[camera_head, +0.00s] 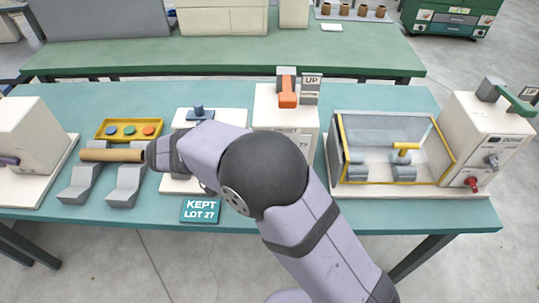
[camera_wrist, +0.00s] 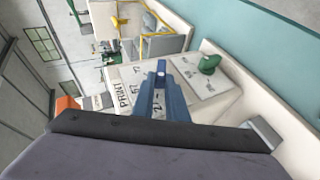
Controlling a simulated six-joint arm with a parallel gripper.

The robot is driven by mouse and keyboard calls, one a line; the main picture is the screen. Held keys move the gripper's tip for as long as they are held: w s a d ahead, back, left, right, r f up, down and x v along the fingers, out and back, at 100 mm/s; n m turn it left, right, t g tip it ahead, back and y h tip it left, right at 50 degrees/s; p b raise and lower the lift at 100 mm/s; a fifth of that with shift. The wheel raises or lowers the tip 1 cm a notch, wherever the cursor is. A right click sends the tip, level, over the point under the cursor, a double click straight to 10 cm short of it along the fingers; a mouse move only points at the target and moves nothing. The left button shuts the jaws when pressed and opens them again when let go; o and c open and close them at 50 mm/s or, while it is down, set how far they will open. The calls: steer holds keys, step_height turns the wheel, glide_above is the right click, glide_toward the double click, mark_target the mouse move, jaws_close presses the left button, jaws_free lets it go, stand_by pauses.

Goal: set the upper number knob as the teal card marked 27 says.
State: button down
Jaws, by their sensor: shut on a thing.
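In the wrist view my gripper (camera_wrist: 161,75) has its blue jaws close together at the pale counter panel (camera_wrist: 128,76). They are shut on the upper number knob, which they almost wholly hide. Printed lettering and digits lie left of the jaws, too blurred to read surely. A green knob (camera_wrist: 208,65) stands free on a pale plate to the right of the jaws. In the head view my arm covers my gripper and most of the front of the counter box (camera_head: 270,105). The teal card (camera_head: 200,210) reads KEPT LOT 27 and lies at the table's front edge.
An orange lever (camera_head: 287,96) tops the counter box beside an UP sign (camera_head: 311,84). A yellow-framed clear enclosure (camera_head: 390,125) stands to the right. A brown roller (camera_head: 112,155) and three coloured buttons (camera_head: 130,130) are at left.

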steer(key=c, duration=1.8)
jaws_free()
steer(key=shift+d+f, duration=0.2)
steer(key=shift+o, duration=0.2)
steer(key=shift+a+r, duration=0.15)
steer(key=shift+a, duration=0.05)
steer(key=b+v, duration=0.1)
steer(key=v, duration=0.6)
steer(key=shift+b, duration=0.35)
